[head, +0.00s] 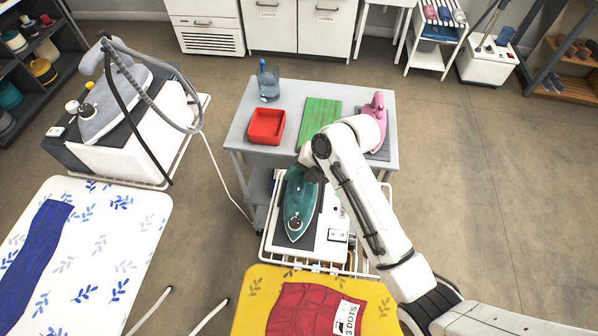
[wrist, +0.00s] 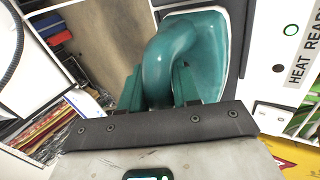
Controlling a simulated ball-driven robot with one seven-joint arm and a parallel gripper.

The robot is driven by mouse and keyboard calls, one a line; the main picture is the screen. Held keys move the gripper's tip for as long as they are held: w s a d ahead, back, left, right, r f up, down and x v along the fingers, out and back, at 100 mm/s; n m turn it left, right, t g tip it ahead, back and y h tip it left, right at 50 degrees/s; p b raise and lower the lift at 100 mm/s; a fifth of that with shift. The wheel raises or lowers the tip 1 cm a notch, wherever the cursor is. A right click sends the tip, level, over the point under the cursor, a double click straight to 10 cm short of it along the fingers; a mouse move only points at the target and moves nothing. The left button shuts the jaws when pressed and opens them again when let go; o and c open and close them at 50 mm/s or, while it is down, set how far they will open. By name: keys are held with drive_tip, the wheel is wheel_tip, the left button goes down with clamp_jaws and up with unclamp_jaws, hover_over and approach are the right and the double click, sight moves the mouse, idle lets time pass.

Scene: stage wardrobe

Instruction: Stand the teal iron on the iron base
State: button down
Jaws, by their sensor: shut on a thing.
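The teal iron (head: 299,207) is over the dark rest plate of the white iron base (head: 332,222), its tip pointing toward the front of the head view. My gripper (head: 311,174) is shut on the iron's handle, at its rear end. In the wrist view the teal handle (wrist: 166,60) sits between the fingers of my gripper (wrist: 158,90). The white base panel (wrist: 296,50) with "HEAT READY" lettering is at the right there. I cannot tell whether the iron's sole touches the plate. My arm hides part of the base's right side.
A yellow board (head: 250,300) with red cloth stands in front. A grey iron (head: 112,103) on another station is left. Floor at right is clear.

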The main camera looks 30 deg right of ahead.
drive_tip(key=shift+f, duration=0.15)
drive_tip(key=c, duration=0.8)
unclamp_jaws()
drive_tip(key=b+v, duration=0.2)
drive_tip(key=v, duration=1)
